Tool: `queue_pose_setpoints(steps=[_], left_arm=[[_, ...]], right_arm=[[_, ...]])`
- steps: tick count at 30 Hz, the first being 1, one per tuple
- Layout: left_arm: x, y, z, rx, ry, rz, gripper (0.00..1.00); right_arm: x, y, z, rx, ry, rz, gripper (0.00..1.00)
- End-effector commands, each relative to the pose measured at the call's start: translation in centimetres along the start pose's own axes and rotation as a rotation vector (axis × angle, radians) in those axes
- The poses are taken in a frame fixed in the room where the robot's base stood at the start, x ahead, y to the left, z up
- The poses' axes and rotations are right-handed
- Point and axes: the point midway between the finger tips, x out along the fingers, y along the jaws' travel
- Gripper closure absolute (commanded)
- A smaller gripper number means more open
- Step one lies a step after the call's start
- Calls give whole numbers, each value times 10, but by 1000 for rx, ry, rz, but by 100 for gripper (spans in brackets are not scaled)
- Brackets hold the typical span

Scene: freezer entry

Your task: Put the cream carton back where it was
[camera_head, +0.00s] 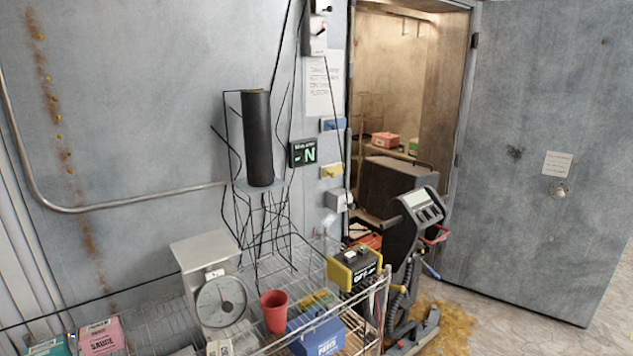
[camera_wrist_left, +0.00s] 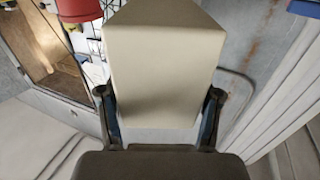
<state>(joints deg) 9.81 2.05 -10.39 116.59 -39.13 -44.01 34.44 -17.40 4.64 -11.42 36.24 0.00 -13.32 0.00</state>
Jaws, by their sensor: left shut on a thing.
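In the left wrist view, a plain cream carton (camera_wrist_left: 165,60) fills the middle of the picture. My left gripper (camera_wrist_left: 160,100) is shut on it, with one dark finger against each side. The carton hides much of what lies behind it. Neither this carton in my grip nor either gripper shows in the head view. My right gripper is in no view.
A wire rack (camera_head: 270,342) stands along the wall, with a dial scale (camera_head: 217,295), a red cup (camera_head: 275,312), a blue box (camera_head: 317,335) and a pink sauce box (camera_head: 103,338). A freezer door (camera_head: 545,160) stands open at the right.

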Motion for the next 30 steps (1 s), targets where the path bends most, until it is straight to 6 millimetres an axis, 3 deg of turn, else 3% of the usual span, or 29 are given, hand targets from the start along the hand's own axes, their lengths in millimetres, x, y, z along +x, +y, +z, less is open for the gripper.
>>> queue_pose_setpoints(steps=[1, 6, 12, 17, 30], left_arm=[[-18, 1, 19, 3, -3, 47, 100], [-70, 7, 57, 1, 1, 182, 100], [-106, 9, 75, 1, 5, 265, 100], [-114, 10, 78, -5, 4, 281, 100], [-114, 10, 77, 4, 8, 283, 100]], right_arm=[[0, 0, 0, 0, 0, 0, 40], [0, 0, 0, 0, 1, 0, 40], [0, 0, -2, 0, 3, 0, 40], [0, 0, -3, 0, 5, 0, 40], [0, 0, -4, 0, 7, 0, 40]])
